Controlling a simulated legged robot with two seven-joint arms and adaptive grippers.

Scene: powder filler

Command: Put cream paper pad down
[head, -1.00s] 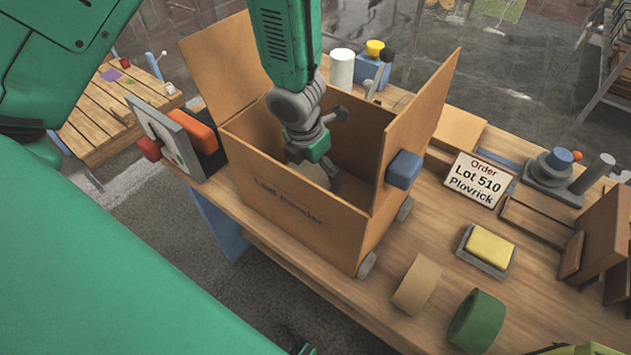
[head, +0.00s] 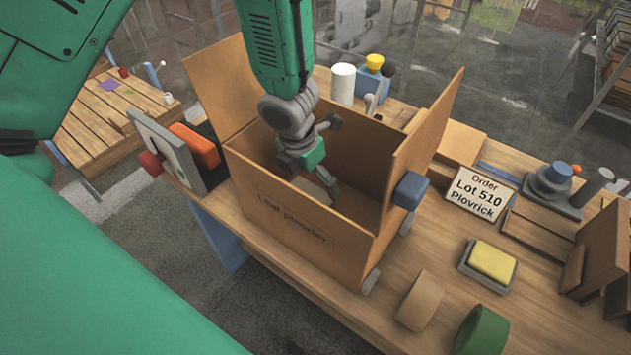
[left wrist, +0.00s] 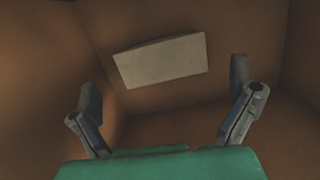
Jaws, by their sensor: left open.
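The cream paper pad (left wrist: 161,62) lies inside the open cardboard box (head: 300,228), which is marked "Leaf powder". In the left wrist view the pad is a pale slab beyond my fingertips, apart from both fingers. My left gripper (head: 330,165) reaches down into the box from above. It also shows in the left wrist view (left wrist: 168,98), its two fingers spread wide with nothing between them. My right gripper is not in view.
A blue block (head: 410,190) sits at the box's right flap. A white cylinder (head: 343,84) stands behind the box.

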